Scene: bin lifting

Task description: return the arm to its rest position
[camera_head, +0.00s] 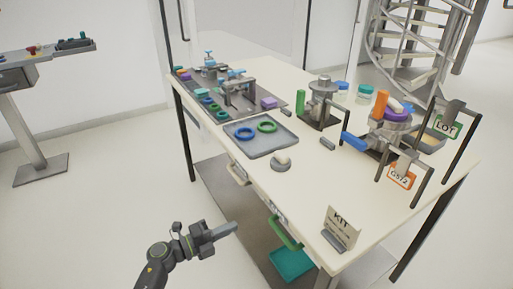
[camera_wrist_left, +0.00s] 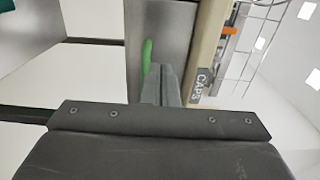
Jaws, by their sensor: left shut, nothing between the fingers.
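My left arm comes in from the bottom left of the head view. Its gripper (camera_head: 227,230) is shut and empty, held in the air in front of the table's near side, apart from the table. In the left wrist view the shut fingers (camera_wrist_left: 162,85) stand close together, with a green handle (camera_wrist_left: 147,55) beyond them to the left. My right gripper is in neither view.
The white table (camera_head: 300,185) holds a grey tray (camera_head: 262,148) with blue and green rings, a KIT sign (camera_head: 341,228) and several fixtures. Below its edge are a green handle (camera_head: 285,233) and a teal bin (camera_head: 291,262).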

